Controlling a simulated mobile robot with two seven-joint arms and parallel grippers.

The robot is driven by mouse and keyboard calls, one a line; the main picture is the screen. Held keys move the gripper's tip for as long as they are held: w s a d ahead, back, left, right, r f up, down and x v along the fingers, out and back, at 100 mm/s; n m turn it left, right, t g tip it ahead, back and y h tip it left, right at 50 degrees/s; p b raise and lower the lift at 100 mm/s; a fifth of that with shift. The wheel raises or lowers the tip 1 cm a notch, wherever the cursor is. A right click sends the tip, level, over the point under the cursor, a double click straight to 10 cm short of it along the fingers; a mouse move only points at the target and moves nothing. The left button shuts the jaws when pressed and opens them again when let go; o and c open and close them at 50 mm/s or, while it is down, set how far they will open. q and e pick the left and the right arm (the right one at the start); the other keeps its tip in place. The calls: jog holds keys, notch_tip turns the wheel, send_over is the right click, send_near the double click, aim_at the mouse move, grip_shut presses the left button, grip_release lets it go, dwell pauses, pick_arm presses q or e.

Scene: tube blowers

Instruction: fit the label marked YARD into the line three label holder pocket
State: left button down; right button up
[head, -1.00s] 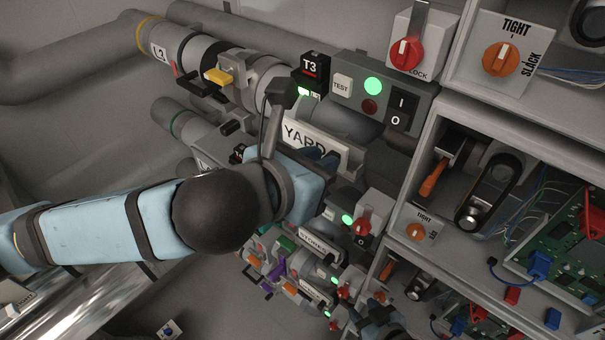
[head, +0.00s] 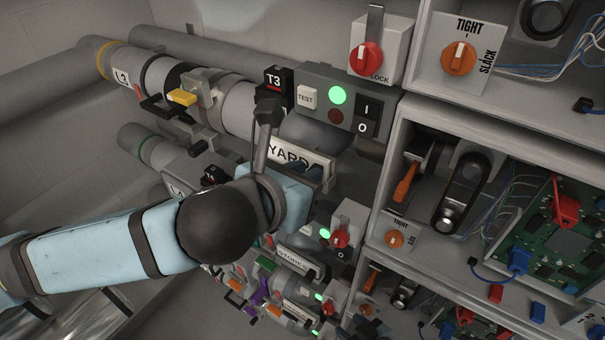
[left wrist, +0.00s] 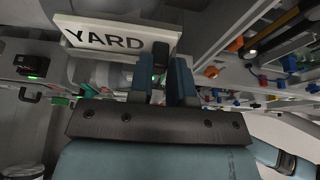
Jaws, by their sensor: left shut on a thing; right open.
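The white label marked YARD (head: 290,153) is held in front of the line three pipe (head: 235,115), below the T3 box (head: 275,90). My left gripper (head: 318,173) is shut on its right part, and my arm hides its lower left. In the left wrist view the label (left wrist: 112,40) shows face on, its right end at the fingers (left wrist: 168,80). A grey bracket (head: 328,160), likely the label holder, shows behind the label's right end. I cannot tell whether the label is in the pocket.
A control box (head: 337,115) with a lit green lamp stands just above right of the label. A red LOCK knob (head: 366,57) and open equipment shelves (head: 440,125) are at right. A lower blower row carries a STORES label (head: 294,260).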

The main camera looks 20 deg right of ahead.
pick_arm(q)
jog(key=shift+f, duration=0.3)
dwell(0.5)
jog(key=c, duration=1)
grip_release()
notch_tip(320, 180, up, 20)
jog(key=shift+b, duration=1.2)
